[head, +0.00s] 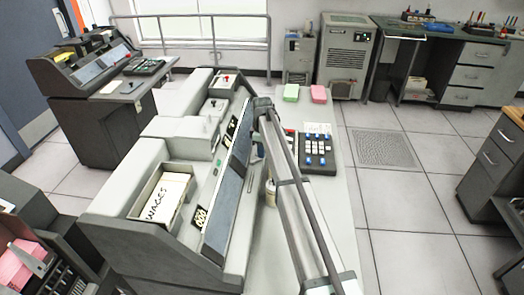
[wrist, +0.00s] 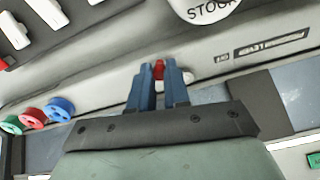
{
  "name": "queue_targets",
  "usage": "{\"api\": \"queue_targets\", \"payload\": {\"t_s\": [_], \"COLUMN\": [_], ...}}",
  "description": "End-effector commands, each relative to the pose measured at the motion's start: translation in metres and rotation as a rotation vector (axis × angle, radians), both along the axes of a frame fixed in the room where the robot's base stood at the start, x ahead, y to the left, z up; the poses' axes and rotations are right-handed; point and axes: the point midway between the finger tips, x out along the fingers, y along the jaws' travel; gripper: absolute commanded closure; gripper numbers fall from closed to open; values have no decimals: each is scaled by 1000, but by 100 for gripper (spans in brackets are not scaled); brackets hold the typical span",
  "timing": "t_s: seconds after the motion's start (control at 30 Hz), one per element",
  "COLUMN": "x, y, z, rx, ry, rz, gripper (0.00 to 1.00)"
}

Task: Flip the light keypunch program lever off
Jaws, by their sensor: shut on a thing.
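In the wrist view my gripper (wrist: 159,78) has its two blue fingers closed around a small red-tipped lever (wrist: 158,67). The lever stands on a pale grey panel, beside a small white piece. Its lower part is hidden by the fingers. In the head view the light keypunch (head: 133,180) fills the middle, with a card tray marked WAGES. My arm (head: 295,195) crosses its right side and hides most of the gripper and the lever there.
A keyboard (head: 318,152) with blue keys sits right of my arm. A dark keypunch (head: 100,115) stands at left. Coloured round knobs (wrist: 60,109) and a round STOCK label (wrist: 208,10) show in the wrist view.

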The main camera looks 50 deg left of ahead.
Motion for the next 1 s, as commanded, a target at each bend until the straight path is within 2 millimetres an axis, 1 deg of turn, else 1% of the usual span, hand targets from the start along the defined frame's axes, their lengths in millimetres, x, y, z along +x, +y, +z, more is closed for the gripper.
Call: {"api": "queue_targets", "payload": {"t_s": [0.17, 0.37, 0.57, 1.0], "x": [0, -1, -4, -15], "y": [-1, -5, -12, -27], "z": [0, 0, 0, 0], "rx": [0, 0, 0, 0], "ry": [0, 0, 0, 0], "rz": [-19, -105, -261, -679], "gripper": [100, 100, 100, 100]}}
